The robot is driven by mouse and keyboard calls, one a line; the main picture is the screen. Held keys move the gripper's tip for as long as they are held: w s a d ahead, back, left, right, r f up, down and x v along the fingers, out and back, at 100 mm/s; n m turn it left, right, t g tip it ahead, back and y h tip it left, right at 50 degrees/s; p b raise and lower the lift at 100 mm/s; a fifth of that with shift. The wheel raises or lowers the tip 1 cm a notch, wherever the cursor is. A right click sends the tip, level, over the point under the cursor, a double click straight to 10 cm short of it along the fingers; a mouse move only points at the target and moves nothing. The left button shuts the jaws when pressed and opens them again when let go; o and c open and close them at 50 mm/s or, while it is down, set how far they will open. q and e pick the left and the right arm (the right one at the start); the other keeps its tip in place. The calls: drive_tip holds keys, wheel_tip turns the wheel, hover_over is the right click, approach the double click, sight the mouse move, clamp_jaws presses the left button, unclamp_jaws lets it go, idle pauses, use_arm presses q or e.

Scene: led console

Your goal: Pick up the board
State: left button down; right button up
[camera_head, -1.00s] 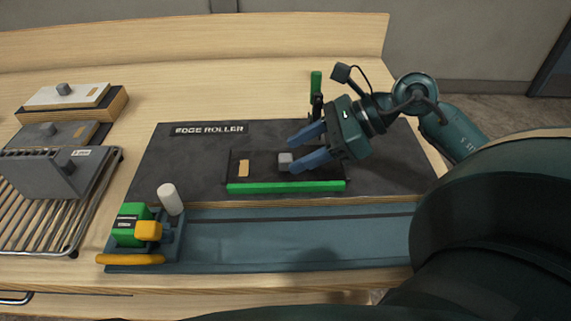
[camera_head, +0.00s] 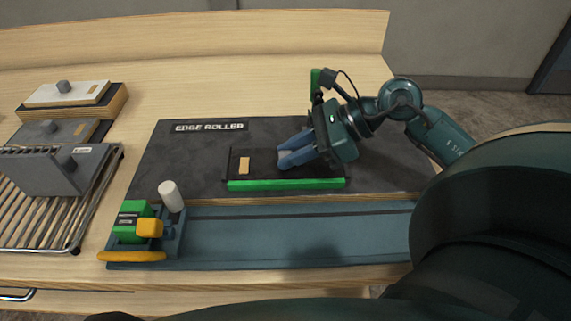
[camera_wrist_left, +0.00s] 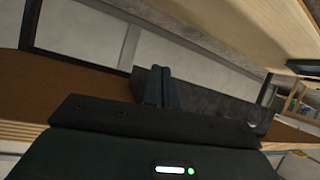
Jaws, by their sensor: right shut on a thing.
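The board (camera_head: 262,172) is a dark flat rectangle with a bright green front edge and a small tan label on its left part. It lies on the dark mat (camera_head: 190,165) in the head view. My right gripper (camera_head: 285,158) comes in from the right. Its blue fingers are closed around the board's small grey knob, which they now hide. The board looks flat on the mat. My left gripper does not show in the head view. In the left wrist view its fingers (camera_wrist_left: 154,85) stand close together with nothing seen between them.
A blue rail with a green and yellow roller tool (camera_head: 135,230) and a white cylinder (camera_head: 170,196) lies in front of the mat. A wire rack (camera_head: 50,215) with grey knobbed plates stands left.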

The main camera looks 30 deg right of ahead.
sight(264, 167)
clamp_jaws()
